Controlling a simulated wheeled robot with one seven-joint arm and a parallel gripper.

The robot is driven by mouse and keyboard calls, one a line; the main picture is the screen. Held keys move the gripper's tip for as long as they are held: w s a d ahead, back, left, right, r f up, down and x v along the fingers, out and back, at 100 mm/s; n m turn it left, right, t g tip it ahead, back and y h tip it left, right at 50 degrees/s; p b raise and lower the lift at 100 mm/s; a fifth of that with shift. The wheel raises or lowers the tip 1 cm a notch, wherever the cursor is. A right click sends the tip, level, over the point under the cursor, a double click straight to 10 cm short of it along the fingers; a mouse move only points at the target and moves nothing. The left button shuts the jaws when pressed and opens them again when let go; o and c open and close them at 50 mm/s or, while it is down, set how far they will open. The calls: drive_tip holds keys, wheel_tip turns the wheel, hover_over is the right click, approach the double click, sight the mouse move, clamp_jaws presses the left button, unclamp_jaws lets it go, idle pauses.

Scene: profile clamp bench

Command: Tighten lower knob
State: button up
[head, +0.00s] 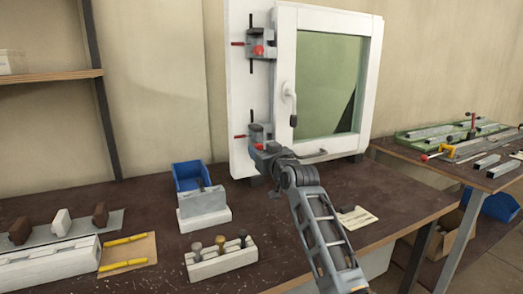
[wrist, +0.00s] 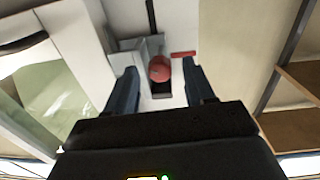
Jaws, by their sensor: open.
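The upper clamp (head: 258,38) has a matching red knob (head: 258,50). My gripper is open and holds nothing.
The frame stands upright at the back of the dark bench (head: 180,262). A blue bin (head: 190,172), a grey block (head: 204,209) and a white holder (head: 222,262) with several knobbed pieces stand left of my arm. A side table (head: 445,160) with metal profiles is at right.

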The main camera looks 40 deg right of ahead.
drive_tip(key=shift+w+d, duration=0.1)
drive_tip(key=shift+w, duration=0.25)
drive_tip(key=shift+c, duration=0.3)
clamp_jaws()
drive_tip(key=shift+m, duration=0.4)
drive_tip(key=m+p, duration=0.2)
drive_tip(key=m, duration=0.3)
drive_tip(key=shift+r+p, duration=0.15)
drive_tip(key=shift+p, duration=0.2)
drive_tip(key=m+p, duration=0.2)
drive_tip(key=m, duration=0.2)
drive_tip(key=shift+m, duration=0.3)
drive_tip(key=shift+m+p, duration=0.45)
drive_tip(key=shift+m, duration=0.65)
